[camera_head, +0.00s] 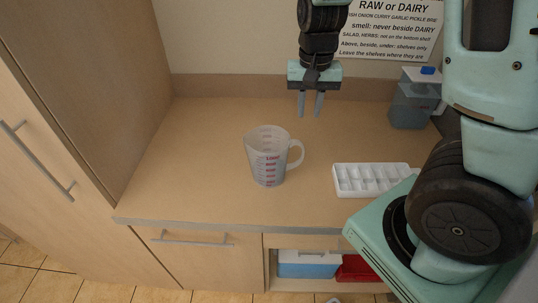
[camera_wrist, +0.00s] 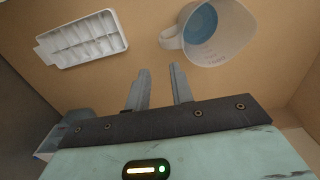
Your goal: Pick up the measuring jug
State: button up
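The measuring jug (camera_head: 266,158) is a translucent cup with red markings, standing upright on the wooden counter. Its handle (camera_head: 296,153) is on its right side in the head view. In the wrist view the jug (camera_wrist: 222,36) is at the upper right, with its handle toward the left and something blue showing inside. My gripper (camera_head: 310,105) is above the counter, behind and to the right of the jug, fingers pointing down. In the wrist view its two fingers (camera_wrist: 160,82) are apart with nothing between them. It does not touch the jug.
A white ice cube tray (camera_head: 372,179) lies right of the jug. A grey container with a blue-topped lid (camera_head: 412,103) stands at the back right. A printed sign (camera_head: 392,28) is on the back wall. A tall cabinet (camera_head: 95,80) borders the left. The counter left of the jug is clear.

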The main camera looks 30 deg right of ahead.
aim_at(303, 146)
notch_tip(303, 146, down, 8)
jog(key=shift+f, duration=0.2)
jog(key=shift+a+f+p, duration=0.15)
jog(key=shift+f+p, duration=0.05)
jog(key=shift+f, duration=1.15)
jog(key=shift+a+f+p, duration=0.1)
jog(key=shift+f+p, duration=0.05)
jog(key=shift+f, duration=1.15)
grip_shut()
